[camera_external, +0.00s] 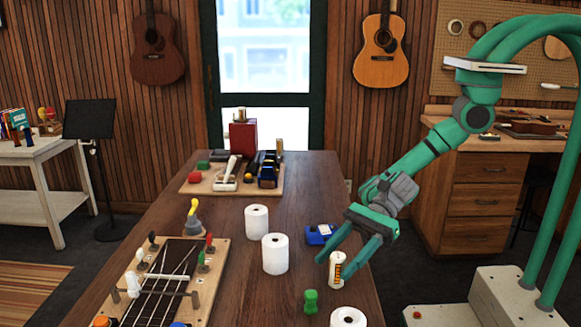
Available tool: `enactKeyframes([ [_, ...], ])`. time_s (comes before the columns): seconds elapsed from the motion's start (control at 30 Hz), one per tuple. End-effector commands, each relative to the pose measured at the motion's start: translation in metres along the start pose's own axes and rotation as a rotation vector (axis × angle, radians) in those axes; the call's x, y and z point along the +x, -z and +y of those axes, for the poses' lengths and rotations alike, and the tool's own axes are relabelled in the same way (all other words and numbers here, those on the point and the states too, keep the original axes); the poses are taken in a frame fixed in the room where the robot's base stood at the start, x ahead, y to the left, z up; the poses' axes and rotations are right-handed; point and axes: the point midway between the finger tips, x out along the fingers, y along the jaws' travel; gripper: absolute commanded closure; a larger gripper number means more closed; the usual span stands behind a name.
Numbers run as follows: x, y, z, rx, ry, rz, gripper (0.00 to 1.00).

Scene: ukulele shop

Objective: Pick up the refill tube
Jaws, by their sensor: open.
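A small white cylinder with orange and dark markings (337,271), which looks like the refill tube, stands upright on the wooden table (222,285) near its right edge. My gripper (332,266) is open and points down toward it. In this view one green finger is left of the tube and the other is at its right, partly overlapping it. I cannot tell whether either finger touches the tube.
White paper rolls (275,254) stand left of the gripper, and another (348,317) is at the front. A green piece (311,301) and a blue box (320,235) are close by. A fretboard jig (165,285) fills the left side.

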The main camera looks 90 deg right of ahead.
Motion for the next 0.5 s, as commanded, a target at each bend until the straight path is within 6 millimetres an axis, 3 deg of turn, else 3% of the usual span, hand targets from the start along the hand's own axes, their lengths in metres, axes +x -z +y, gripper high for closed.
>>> enactKeyframes([
  [0.3,0.041,0.004,0.002,0.000,0.001,0.002,0.50],
  [0.5,0.047,0.003,0.001,0.000,0.001,0.001,0.50],
])
